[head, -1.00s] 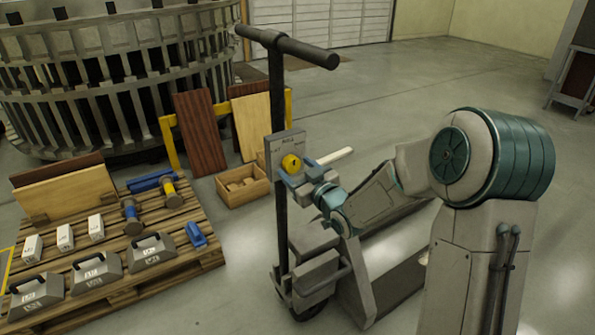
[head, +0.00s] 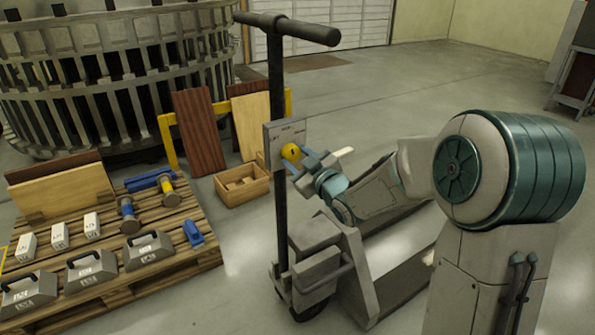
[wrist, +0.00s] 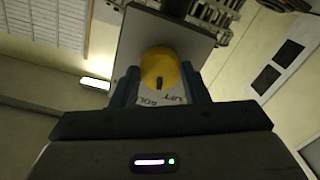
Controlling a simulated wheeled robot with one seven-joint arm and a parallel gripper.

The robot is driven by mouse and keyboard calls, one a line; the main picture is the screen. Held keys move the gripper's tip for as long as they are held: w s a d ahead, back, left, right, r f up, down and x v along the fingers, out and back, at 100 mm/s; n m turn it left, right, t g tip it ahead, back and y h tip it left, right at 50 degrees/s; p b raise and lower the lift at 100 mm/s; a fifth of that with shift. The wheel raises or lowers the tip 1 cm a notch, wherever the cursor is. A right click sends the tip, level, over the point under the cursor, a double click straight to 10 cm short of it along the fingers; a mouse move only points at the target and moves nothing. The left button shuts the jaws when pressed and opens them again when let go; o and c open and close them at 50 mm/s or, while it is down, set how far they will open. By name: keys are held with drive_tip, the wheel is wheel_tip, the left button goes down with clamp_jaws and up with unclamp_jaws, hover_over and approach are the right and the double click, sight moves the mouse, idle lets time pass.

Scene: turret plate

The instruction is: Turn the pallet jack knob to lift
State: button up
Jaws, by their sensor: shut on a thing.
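The yellow knob (head: 291,152) is on the upright grey plate (head: 271,146) fixed to the pallet jack's handle post. In the wrist view the knob (wrist: 160,66) shows a dark mark on its edge toward my gripper. The plate (wrist: 133,40) carries the word LIFT beside that edge and another label that is partly hidden. My gripper (head: 302,158) is at the plate from the right. In the wrist view the blue-grey fingers of my gripper (wrist: 160,84) stand on either side of the knob and are shut on it.
The jack's crossbar handle (head: 287,27) is above the plate. A pallet (head: 180,262) with weights and tools is at the left, with a wooden box (head: 242,188) behind. Open floor lies behind the jack to the right.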

drive_tip(key=n+b, duration=0.1)
drive_tip(key=b, duration=0.1)
drive_tip(key=n+b, duration=0.2)
drive_tip(key=b, duration=0.1)
drive_tip(key=shift+f, duration=0.3)
drive_tip(key=n+b, duration=0.1)
drive_tip(key=b, duration=0.1)
drive_tip(key=n+b, duration=0.1)
drive_tip(key=n, duration=0.1)
drive_tip(key=shift+r+n+b, duration=0.2)
drive_tip(key=shift+n+b, duration=0.1)
drive_tip(key=shift+b, duration=0.05)
drive_tip(key=shift+r, duration=0.1)
drive_tip(key=o, duration=1)
drive_tip(key=shift+d, duration=0.1)
drive_tip(key=p+v, duration=0.2)
drive_tip(key=v, duration=1.1)
drive_tip(key=shift+s+d+r+p, duration=0.1)
drive_tip(key=shift+s+p, duration=0.3)
drive_tip(key=shift+s, duration=0.05)
drive_tip(key=shift+r, duration=0.15)
